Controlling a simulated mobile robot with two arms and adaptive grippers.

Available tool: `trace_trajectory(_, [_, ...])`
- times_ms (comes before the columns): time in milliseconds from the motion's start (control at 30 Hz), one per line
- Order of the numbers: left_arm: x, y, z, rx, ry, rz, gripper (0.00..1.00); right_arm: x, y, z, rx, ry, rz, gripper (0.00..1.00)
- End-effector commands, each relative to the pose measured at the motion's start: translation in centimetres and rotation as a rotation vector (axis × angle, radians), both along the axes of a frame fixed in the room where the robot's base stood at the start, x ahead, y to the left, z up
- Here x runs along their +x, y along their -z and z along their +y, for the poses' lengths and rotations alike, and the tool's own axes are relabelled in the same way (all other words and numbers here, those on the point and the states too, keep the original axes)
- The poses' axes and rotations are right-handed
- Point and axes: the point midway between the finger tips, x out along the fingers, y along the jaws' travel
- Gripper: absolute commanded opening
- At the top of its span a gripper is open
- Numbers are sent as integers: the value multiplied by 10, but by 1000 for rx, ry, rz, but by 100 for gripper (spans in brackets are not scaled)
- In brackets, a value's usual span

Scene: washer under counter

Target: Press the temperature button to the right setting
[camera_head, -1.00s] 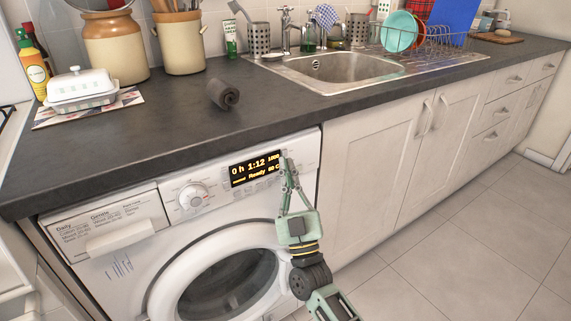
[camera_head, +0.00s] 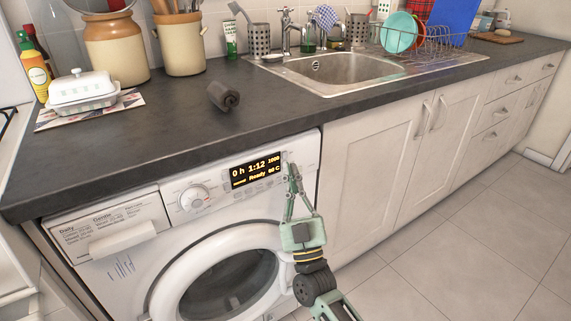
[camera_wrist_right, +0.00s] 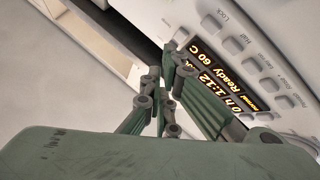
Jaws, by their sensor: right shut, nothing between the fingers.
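The washer (camera_head: 150,232) stands under the counter with its door shut. Its lit display (camera_head: 256,170) reads 0 h 1:12, 1000, Ready and a temperature that looks like 60 C. The display also shows in the right wrist view (camera_wrist_right: 222,85), with several pale buttons (camera_wrist_right: 252,65) beside it. My right gripper (camera_head: 291,168) is shut and empty, its tips at the panel just right of the display. In the right wrist view the tips (camera_wrist_right: 172,50) overlap the display's temperature end. Contact with a button cannot be told. My left gripper is not in view.
The round dial (camera_head: 194,197) is left of the display. Cabinet doors (camera_head: 370,165) stand to the right. The floor (camera_head: 450,265) in front is clear.

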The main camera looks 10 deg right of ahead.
Motion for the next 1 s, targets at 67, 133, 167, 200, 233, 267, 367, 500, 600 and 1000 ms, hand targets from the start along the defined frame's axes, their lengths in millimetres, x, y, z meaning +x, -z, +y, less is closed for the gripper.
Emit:
trace_trajectory(67, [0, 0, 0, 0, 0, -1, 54, 0, 0, 0, 0, 0, 0, 0])
trace_trajectory(133, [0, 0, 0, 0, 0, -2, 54, 0, 0, 0, 0, 0, 0, 0])
trace_trajectory(167, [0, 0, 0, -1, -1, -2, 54, 0, 0, 0, 0, 0, 0, 0])
trace_trajectory(200, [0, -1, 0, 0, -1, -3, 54, -1, 0, -1, 0, 0, 1, 0])
trace_trajectory(233, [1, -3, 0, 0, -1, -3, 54, -2, 0, -1, -1, 1, 1, 0])
trace_trajectory(267, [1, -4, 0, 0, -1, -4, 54, -4, -1, -2, -1, 1, 1, 0])
trace_trajectory(367, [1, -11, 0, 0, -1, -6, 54, -13, -2, -5, 0, 1, 2, 0])
trace_trajectory(500, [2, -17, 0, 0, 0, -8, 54, -26, -1, -10, 0, 0, 2, 0])
trace_trajectory(600, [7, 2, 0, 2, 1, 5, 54, -30, -1, -11, 0, 0, 1, 0])
trace_trajectory(1000, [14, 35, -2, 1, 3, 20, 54, -46, 0, -17, -1, 1, 1, 0])
